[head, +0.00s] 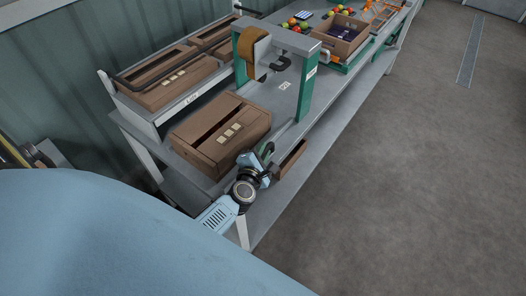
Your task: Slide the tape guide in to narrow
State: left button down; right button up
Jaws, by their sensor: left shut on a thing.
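The taping arch stands on the bench with green legs (306,92), a grey top and a brown tape roll (262,50). The tape guide (283,132) looks like a thin grey rail by the near side of the arch. My left gripper (262,153) is at the rail's near end, beside the cardboard box, and is shut on it. The jaws and wrist hide most of the grasped part. My right gripper is not in view.
A small brown box or flap (291,160) is right of my gripper. The floor on the right is clear.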

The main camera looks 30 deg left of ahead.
pick_arm(q)
jog(key=shift+w+a, duration=0.1)
jog(key=shift+a, duration=1.7)
jog(key=shift+r, duration=0.1)
jog(key=c, duration=1.4)
grip_release()
jog(key=shift+a, duration=0.1)
jog(key=shift+o, duration=0.2)
jog(key=shift+d, duration=0.2)
jog(key=v, duration=1.3)
